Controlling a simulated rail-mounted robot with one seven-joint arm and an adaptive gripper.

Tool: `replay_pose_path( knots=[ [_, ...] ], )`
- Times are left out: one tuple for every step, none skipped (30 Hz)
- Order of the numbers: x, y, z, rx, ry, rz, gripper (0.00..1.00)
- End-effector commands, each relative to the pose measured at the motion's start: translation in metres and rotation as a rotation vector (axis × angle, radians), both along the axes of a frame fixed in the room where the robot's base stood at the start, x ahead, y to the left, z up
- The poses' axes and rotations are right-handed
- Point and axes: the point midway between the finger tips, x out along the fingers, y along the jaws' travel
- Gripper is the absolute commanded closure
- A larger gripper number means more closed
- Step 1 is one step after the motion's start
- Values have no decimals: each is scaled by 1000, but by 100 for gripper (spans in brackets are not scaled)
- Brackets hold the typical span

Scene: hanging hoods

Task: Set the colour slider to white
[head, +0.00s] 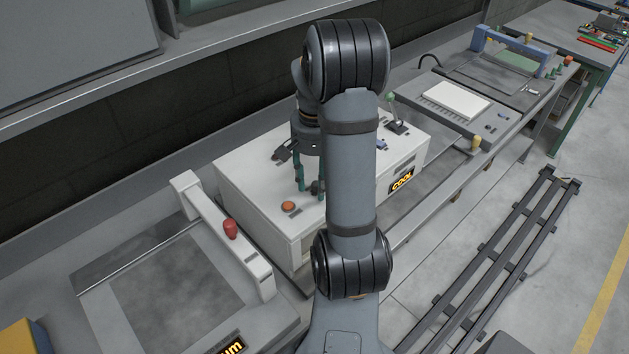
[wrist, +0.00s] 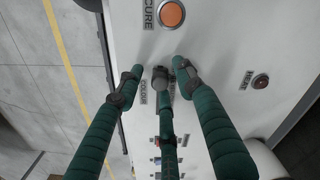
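The colour slider is on the top of a white machine (head: 245,174). Its COLOUR label (wrist: 143,93) shows in the wrist view, right by my fingertips. A small dark block (wrist: 160,76) sits between the fingertips; I cannot tell whether it is the slider knob or part of my middle finger. Small coloured marks, one reddish (wrist: 157,141) and one blue (wrist: 157,161), lie below the label, partly hidden by that finger. My gripper (wrist: 159,70) has green fingers spread apart, close over the panel; it also shows in the head view (head: 309,190), pointing down. No grip on anything shows.
An orange CURE button (wrist: 171,14) lies just beyond the fingertips. A green-tipped lever (head: 391,98) stands at the machine's far end. A grey station with a white arm and red knob (head: 230,229) stands front left.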

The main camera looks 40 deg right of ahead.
Motion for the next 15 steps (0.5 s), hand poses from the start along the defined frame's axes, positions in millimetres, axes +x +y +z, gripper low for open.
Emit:
replay_pose_path(
  knots=[
    [0,0,0,-1,-1,0,63],
    [0,0,0,-1,-1,0,63],
    [0,-1,2,-1,-1,0,63],
    [0,-1,4,-1,-1,0,63],
    [1,-1,6,-2,-2,0,63],
    [1,-1,10,-3,-1,0,63],
    [1,-1,14,-4,-3,0,63],
    [1,-2,20,-4,-4,0,63],
    [1,-1,27,-4,-5,-1,63],
    [1,-1,33,-5,-5,-1,63],
    [1,-2,40,-5,-5,0,63],
    [2,-2,49,-5,-6,-1,63],
    [2,-2,56,-5,-6,1,63],
    [2,-1,62,-5,-7,-1,63],
    [2,-1,71,-5,-5,0,63]
  ],
)
